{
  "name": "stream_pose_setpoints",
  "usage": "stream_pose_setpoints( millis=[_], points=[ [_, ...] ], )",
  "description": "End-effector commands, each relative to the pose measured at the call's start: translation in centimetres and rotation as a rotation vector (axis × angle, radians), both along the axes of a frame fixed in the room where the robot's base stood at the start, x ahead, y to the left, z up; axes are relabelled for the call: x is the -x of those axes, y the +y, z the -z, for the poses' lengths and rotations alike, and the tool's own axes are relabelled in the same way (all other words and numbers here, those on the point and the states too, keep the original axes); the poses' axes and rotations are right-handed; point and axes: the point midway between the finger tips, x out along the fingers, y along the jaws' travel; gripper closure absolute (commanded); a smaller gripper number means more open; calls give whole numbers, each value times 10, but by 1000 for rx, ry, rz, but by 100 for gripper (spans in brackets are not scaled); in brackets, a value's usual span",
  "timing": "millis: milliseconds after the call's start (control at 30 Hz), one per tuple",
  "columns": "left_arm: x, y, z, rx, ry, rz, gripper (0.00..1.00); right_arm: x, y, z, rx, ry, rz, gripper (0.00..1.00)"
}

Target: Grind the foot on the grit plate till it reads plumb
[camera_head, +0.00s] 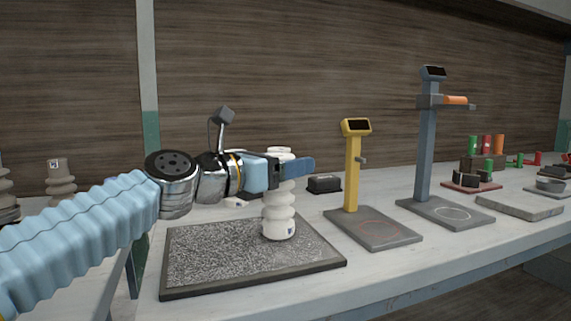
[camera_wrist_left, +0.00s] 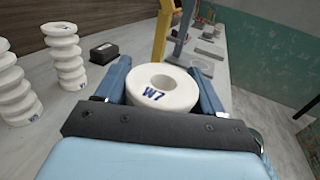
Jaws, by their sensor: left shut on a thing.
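My left gripper (camera_head: 288,168) is shut on a white ribbed insulator (camera_head: 279,215), gripped near its top. The insulator is upright over the right part of the grit plate (camera_head: 215,262), a dark-rimmed slab with a speckled surface. Its foot looks to be on or just above the grit; I cannot tell which. In the left wrist view the insulator's ringed top (camera_wrist_left: 161,98), marked W7, sits between the two blue fingers. A yellow stand (camera_head: 352,180) with a dark display and a red ring on its grey base stands right of the plate. My right gripper is out of view.
A taller grey stand (camera_head: 426,150) with an orange part is further right. A black block (camera_head: 323,184) lies behind the plate. Other ribbed pieces (camera_head: 60,182) are at the far left. Coloured cylinders (camera_head: 485,145) and small parts fill the far right. The plate's left part is clear.

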Motion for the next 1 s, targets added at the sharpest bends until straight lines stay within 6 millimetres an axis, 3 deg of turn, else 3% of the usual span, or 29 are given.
stream_pose_setpoints(
  millis=[1000],
  points=[
    [0, 0, 8, 2, -2, 0, 88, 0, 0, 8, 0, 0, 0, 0]
  ],
)
